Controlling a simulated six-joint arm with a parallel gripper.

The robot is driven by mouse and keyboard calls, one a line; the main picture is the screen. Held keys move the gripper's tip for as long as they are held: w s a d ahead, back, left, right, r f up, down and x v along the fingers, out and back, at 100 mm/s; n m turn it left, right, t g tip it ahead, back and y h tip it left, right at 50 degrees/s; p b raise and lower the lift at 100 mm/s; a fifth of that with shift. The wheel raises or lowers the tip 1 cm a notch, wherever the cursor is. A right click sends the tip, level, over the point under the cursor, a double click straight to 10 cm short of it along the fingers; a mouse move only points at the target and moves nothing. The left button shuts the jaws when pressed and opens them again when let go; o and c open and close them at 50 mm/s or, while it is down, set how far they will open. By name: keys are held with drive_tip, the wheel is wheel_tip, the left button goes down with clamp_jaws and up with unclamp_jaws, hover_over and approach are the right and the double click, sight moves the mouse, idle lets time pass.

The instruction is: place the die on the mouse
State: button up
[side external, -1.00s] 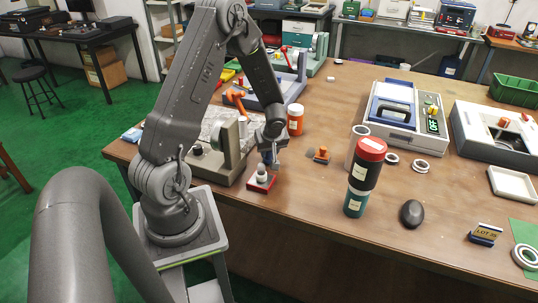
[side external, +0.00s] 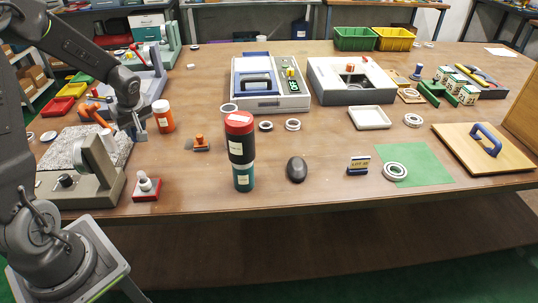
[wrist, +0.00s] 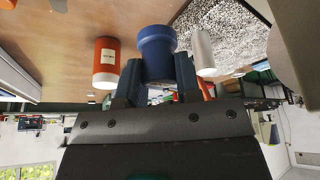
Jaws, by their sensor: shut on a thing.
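A blue stepped cylinder with a wider end, seemingly the die (wrist: 157,52), sits between the fingers of my gripper (wrist: 158,84) in the wrist view. My gripper is shut on it. In the side view my gripper (side external: 139,131) is at the left, beside the orange jar and above and behind the small red stand. The die is too small and hidden there to make out clearly. The black mouse (side external: 297,169) lies on the table near the front middle, well to the right of my gripper. Nothing rests on it.
A dark red-lidded tumbler (side external: 240,150) stands between my gripper and the mouse. The red stand (side external: 147,190), orange jar (side external: 163,117) and grey granite plate (side external: 75,150) are near my gripper. A LOT sign (side external: 358,166) stands right of the mouse.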

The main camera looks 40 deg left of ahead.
wheel_tip(320, 180, up, 8)
drive_tip(key=shift+w+r, duration=0.15)
drive_tip(key=w+d+m+t, duration=0.2)
drive_tip(key=w+d+m, duration=0.35)
drive_tip(key=w, duration=0.75)
drive_tip(key=m+t+h, duration=0.2)
drive_tip(key=m+h, duration=0.1)
drive_tip(key=m, duration=0.4)
hover_over(299, 159)
drive_tip(key=s, duration=0.2)
drive_tip(key=f, duration=1.1)
drive_tip(key=shift+w+d+f, duration=0.1)
drive_tip(key=shift+d+f, duration=0.05)
drive_tip(key=shift+d, duration=0.2)
drive_tip(key=shift+f, duration=2.05)
drive_tip(key=shift+f, duration=0.15)
drive_tip(key=o, duration=1)
